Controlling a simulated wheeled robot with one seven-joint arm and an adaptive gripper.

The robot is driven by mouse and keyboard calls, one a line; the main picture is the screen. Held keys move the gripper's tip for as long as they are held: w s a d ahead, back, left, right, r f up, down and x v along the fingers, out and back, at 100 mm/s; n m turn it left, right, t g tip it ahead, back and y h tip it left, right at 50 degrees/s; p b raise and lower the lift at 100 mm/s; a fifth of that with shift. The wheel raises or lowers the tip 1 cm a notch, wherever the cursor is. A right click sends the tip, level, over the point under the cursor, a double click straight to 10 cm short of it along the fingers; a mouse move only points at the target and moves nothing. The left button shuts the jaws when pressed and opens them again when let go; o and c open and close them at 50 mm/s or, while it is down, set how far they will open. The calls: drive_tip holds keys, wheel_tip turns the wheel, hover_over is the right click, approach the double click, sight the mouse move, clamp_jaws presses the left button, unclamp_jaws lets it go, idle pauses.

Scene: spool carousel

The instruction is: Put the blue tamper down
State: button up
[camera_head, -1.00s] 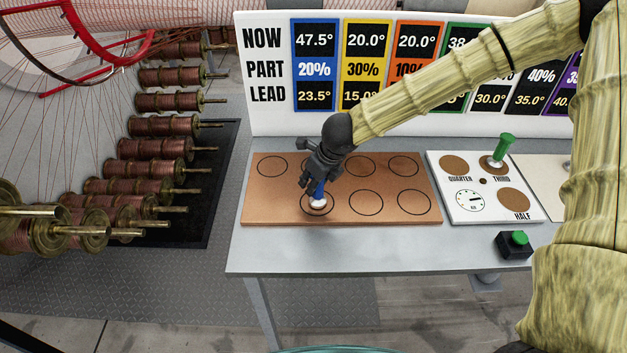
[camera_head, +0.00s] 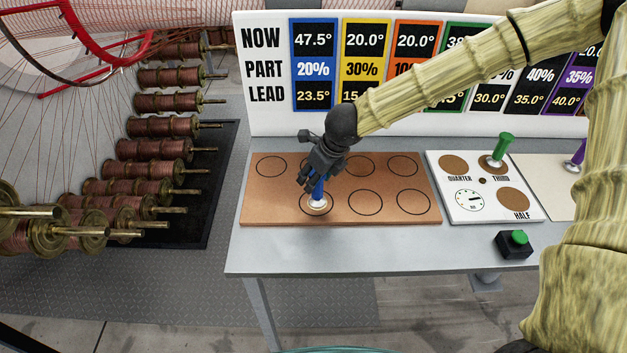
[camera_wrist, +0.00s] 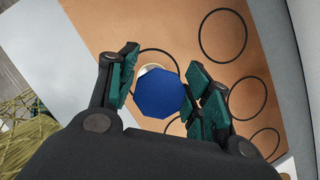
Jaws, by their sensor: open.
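The blue tamper (camera_head: 318,192) stands upright on the brown board (camera_head: 385,222), its pale base over the front-left ring. My gripper (camera_head: 320,178) is just above it and hides part of its handle. In the wrist view the tamper's blue top (camera_wrist: 158,93) lies between the two open fingers of my gripper (camera_wrist: 160,88). There is a gap at the left finger; the right finger is close to the blue top, and I cannot tell whether it touches.
A white panel (camera_head: 445,208) with a green tamper (camera_head: 504,148) and a dial stands to the right. A black box with a green button (camera_head: 516,243) sits near the table's front edge. The sign (camera_head: 270,105) rises behind. Copper spools (camera_head: 155,148) are at left. The other board rings look empty.

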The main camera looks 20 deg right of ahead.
drive_tip(key=v, duration=0.7)
drive_tip(key=shift+r+b, duration=0.2)
drive_tip(key=shift+b, duration=0.1)
drive_tip(key=shift+v, duration=0.85)
drive_tip(key=shift+s+d+f, duration=0.1)
drive_tip(key=shift+s, duration=0.05)
